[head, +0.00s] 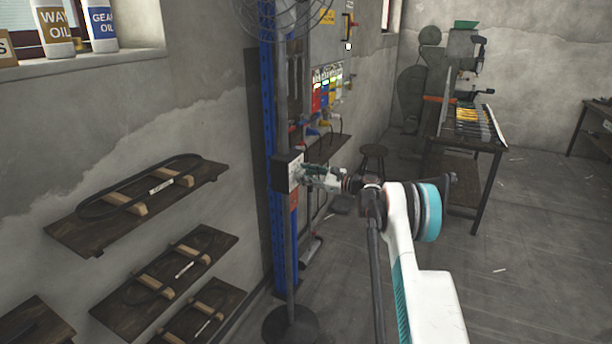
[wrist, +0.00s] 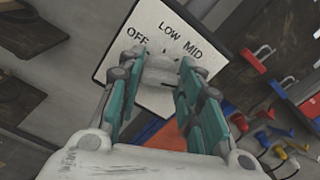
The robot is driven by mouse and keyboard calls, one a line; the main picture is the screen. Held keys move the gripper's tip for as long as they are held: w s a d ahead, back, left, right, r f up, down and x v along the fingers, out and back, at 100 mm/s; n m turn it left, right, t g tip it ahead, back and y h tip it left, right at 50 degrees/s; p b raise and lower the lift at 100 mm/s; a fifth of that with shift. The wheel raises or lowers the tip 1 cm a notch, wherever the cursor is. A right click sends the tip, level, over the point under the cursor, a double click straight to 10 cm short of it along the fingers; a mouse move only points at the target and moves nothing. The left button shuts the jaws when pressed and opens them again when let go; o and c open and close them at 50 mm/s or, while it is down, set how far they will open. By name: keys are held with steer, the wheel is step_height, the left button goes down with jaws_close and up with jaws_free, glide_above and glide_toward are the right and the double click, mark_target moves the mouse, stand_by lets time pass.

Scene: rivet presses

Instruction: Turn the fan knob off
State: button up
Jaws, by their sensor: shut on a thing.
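The fan (head: 287,14) stands at the top of the head view, its cage cut off by the frame. Its control box (head: 284,174) sits partway up the pole. In the wrist view its white plate (wrist: 117,66) reads OFF, LOW and MID; the rest of the dial is hidden. The pale grey fan knob (wrist: 160,73) is in the plate's middle, between my gripper's teal fingers. My gripper (wrist: 159,61) is shut on the knob; it also shows at the box in the head view (head: 306,173). I cannot tell which label the knob points to.
A round base (head: 291,326) carries the fan's pole, with a blue upright (head: 266,130) behind it. Wall shelves (head: 75,232) with belts are at left. A stool (head: 373,151) and a workbench (head: 440,138) stand beyond my arm.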

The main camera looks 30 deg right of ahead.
steer(key=n, duration=1.7)
steer(key=f+n+b, duration=0.1)
steer(key=n, duration=0.8)
steer(key=shift+n, duration=0.3)
stand_by(0.5)
steer(key=o, duration=1.1)
steer(key=shift+c, duration=0.2)
